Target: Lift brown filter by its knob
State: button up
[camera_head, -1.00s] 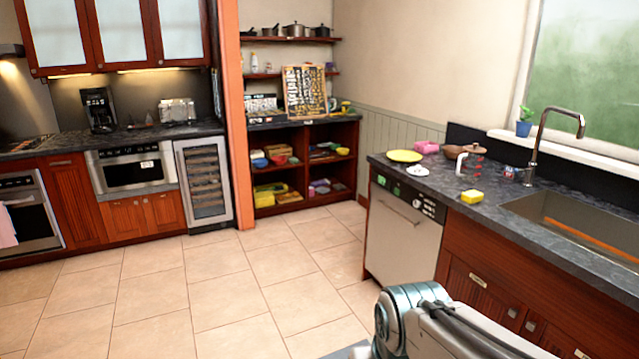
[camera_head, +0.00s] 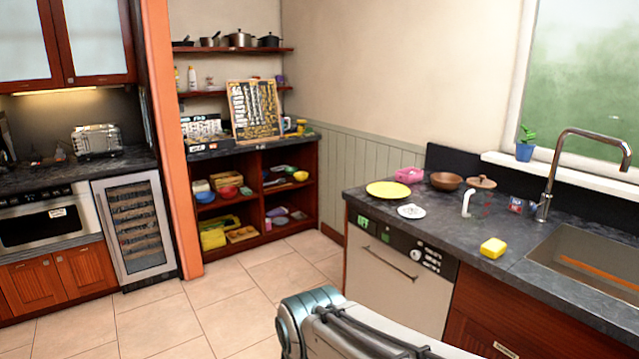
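A brown round lid-like piece with a small knob on top, likely the brown filter (camera_head: 481,183), sits on the dark countertop (camera_head: 440,222) at the right. It appears to rest on a clear glass vessel (camera_head: 478,205) with a white curved handle at its left; the glass is hard to make out. Part of my arm shows at the bottom centre, well in front of and below the countertop. My gripper is out of view.
A dishwasher (camera_head: 395,275) fronts the counter. Tiled floor is clear at left.

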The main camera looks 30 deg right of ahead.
aim_at(481, 182)
jog(key=z, duration=0.15)
jog(key=i, duration=1.6)
jog(key=z, duration=1.1)
jog(key=i, duration=0.95)
jog(key=z, duration=0.95)
